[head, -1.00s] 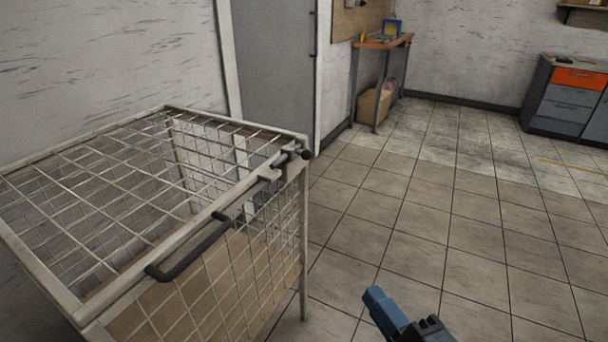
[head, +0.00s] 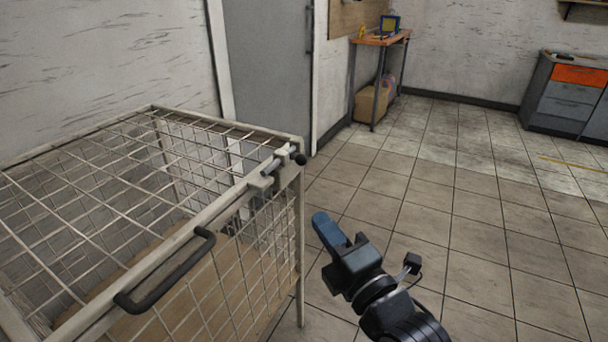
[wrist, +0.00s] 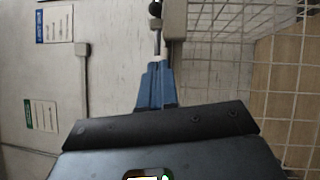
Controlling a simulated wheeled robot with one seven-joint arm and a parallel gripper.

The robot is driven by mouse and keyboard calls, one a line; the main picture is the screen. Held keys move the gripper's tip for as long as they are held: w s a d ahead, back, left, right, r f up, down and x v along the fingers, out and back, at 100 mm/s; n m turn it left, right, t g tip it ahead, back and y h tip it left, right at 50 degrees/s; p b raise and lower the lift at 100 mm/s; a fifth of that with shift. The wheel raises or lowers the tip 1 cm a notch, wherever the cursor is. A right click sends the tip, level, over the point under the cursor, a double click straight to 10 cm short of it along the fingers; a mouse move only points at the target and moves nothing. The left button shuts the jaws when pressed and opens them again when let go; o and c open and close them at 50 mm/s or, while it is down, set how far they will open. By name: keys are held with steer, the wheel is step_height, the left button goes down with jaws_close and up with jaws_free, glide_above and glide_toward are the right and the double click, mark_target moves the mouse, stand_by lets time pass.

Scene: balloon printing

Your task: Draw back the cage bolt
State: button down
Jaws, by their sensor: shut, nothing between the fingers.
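The wire cage (head: 128,296) stands at the left in the head view. Its bolt (head: 280,163) is a metal rod lying along the top front rail near the right corner, with a dark round knob (head: 300,159) at its right end. My gripper (head: 322,222) is shut and empty, right of the cage and nearer the camera than the bolt, apart from it in the head view. In the wrist view the blue fingers (wrist: 155,75) line up with the rod (wrist: 157,42) and dark knob (wrist: 155,10); whether they touch cannot be told.
A black handle (head: 165,275) sticks out from the cage's front rail, left of the bolt. A grey door (head: 268,80) is behind the cage. An orange-topped bench (head: 380,39) and a drawer cabinet (head: 570,98) stand far back. The tiled floor at right is clear.

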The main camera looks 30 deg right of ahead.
glide_toward(291, 159)
steer(key=a, duration=0.3)
steer(key=shift+w+d+r, duration=0.2)
steer(key=shift+w+d, duration=0.45)
steer(key=shift+w, duration=0.35)
steer(key=shift+w+d+r, duration=0.15)
steer(key=shift+w+d, duration=0.55)
steer(key=shift+w, duration=0.3)
steer(key=shift+b, duration=0.3)
steer(key=shift+w+d+b, duration=0.55)
steer(key=shift+d+b, duration=0.25)
steer(key=shift+b, duration=0.65)
steer(key=shift+w+d+b, duration=0.55)
steer(key=shift+d+b, duration=0.25)
steer(key=shift+b, duration=0.65)
steer(key=shift+d+r, duration=0.1)
